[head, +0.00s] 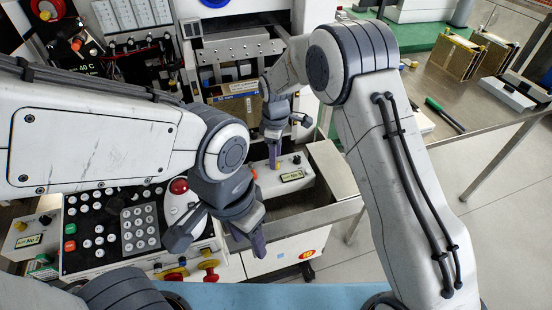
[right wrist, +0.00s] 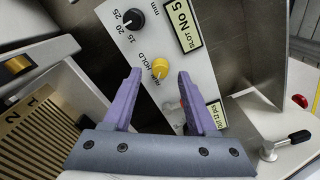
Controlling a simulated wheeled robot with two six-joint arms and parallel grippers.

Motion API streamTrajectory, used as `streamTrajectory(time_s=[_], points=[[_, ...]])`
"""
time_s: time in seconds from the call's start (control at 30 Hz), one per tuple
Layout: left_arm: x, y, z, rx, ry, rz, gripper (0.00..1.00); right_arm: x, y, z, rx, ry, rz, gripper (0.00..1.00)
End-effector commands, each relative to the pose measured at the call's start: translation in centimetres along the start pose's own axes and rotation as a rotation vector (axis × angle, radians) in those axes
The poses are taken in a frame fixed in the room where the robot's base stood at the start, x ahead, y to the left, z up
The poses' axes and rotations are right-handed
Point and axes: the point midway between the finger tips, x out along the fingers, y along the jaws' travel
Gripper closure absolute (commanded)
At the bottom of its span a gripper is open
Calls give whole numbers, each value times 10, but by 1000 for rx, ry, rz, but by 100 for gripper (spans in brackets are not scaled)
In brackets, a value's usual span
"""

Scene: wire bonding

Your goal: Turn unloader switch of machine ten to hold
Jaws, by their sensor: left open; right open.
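The yellow switch knob (right wrist: 160,68) is on a white panel (right wrist: 205,75) in the right wrist view, with the word HOLD printed beside it. The exact direction of its pointer is hard to tell. My right gripper (right wrist: 159,76) is open, its purple fingers on either side of the knob in the picture; I cannot tell if they touch it. The head view shows the right gripper (head: 287,142) over the slot panel (head: 308,180) of the machine marked 10 (head: 308,254). My left gripper (head: 218,240) is open and empty above the lower front of the machine.
A black dial (right wrist: 134,19) and a SLOT No 5 label (right wrist: 183,25) are near the knob. A keypad console (head: 110,228) with a red button (head: 179,186) lies under my left arm. A metal table (head: 440,95) with racks stands at right. Floor is clear at lower right.

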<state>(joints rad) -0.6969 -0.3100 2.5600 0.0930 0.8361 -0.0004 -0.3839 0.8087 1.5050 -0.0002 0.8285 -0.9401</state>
Motion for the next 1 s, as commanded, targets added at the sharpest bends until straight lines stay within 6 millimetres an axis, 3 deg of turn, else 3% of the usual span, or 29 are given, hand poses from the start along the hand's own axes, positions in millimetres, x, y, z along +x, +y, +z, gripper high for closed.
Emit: streamTrajectory(time_s=[0.2,0.47,0.5,0.63,0.67,1.0], points=[[-1,0,0,0,0,0,50,19,0,0,0,0,0,42],[-1,0,0,0,0,0,50,21,0,-1,0,1,1,42],[-1,0,0,0,0,0,50,21,0,-1,0,1,1,46],[-1,0,0,0,0,0,50,20,0,-1,0,1,1,96],[-1,0,0,0,0,0,50,20,0,-1,0,1,1,100],[-3,0,0,0,0,0,50,20,0,0,29,0,1,100]])
